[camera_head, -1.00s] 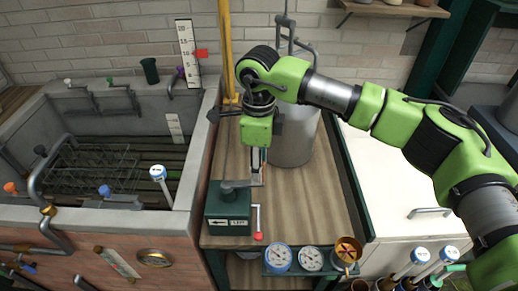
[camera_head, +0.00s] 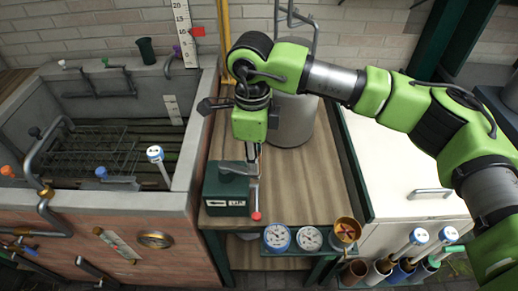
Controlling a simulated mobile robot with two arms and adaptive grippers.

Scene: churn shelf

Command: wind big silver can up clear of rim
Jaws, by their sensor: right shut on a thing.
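The big silver can (camera_head: 292,122) stands on the wooden bench top behind my right gripper, to the right of the sunken tank (camera_head: 185,180). A grey metal hook or handle rises above it; the gripper and arm hide part of the can. A dark green winch box (camera_head: 226,192) sits at the bench's front left, with a grey crank and a red-tipped end (camera_head: 256,215). My right gripper (camera_head: 253,165) points down at the crank and is shut on its handle; the fingers partly hide the grip. My left gripper is not in view.
A ruler (camera_head: 183,22) with a red pointer stands behind the tank. A yellow post (camera_head: 222,30) rises at the tank's back right corner. Gauges (camera_head: 277,238) and a copper cup (camera_head: 347,230) line the bench's front. A white cabinet (camera_head: 400,165) is to the right.

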